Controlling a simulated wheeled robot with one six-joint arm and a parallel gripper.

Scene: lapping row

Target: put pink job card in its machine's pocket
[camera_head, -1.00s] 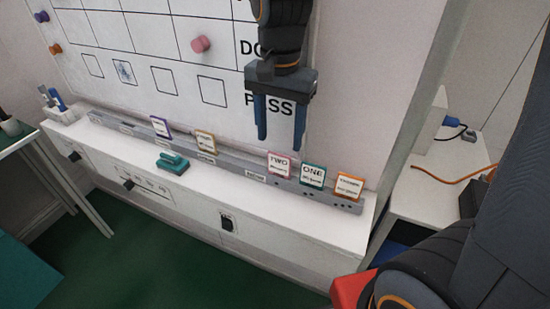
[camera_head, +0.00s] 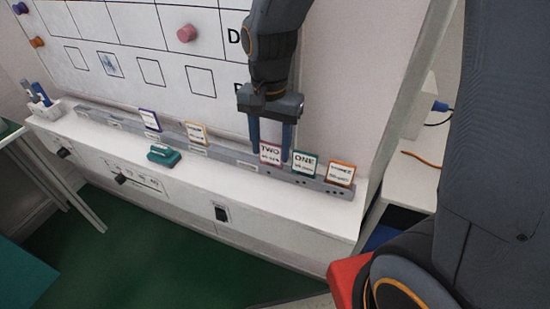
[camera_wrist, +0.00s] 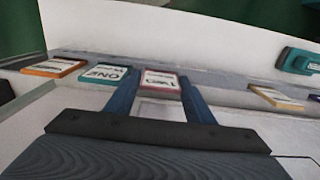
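The pink-bordered job card (camera_head: 270,153), marked TWO, stands in the grey slotted rail (camera_head: 232,155) on the white ledge. My gripper (camera_head: 271,150) points down at it, with one finger on either side of the card's upper part. In the wrist view the pink card (camera_wrist: 162,82) shows between the two open fingers (camera_wrist: 158,98). I cannot tell whether the fingers touch it.
The green card ONE (camera_head: 304,163) and an orange card (camera_head: 341,173) stand close to the right. Yellow (camera_head: 196,132) and purple (camera_head: 150,120) cards stand left. A teal eraser (camera_head: 164,155) lies on the ledge (camera_head: 110,146). The whiteboard (camera_head: 130,30) rises behind.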

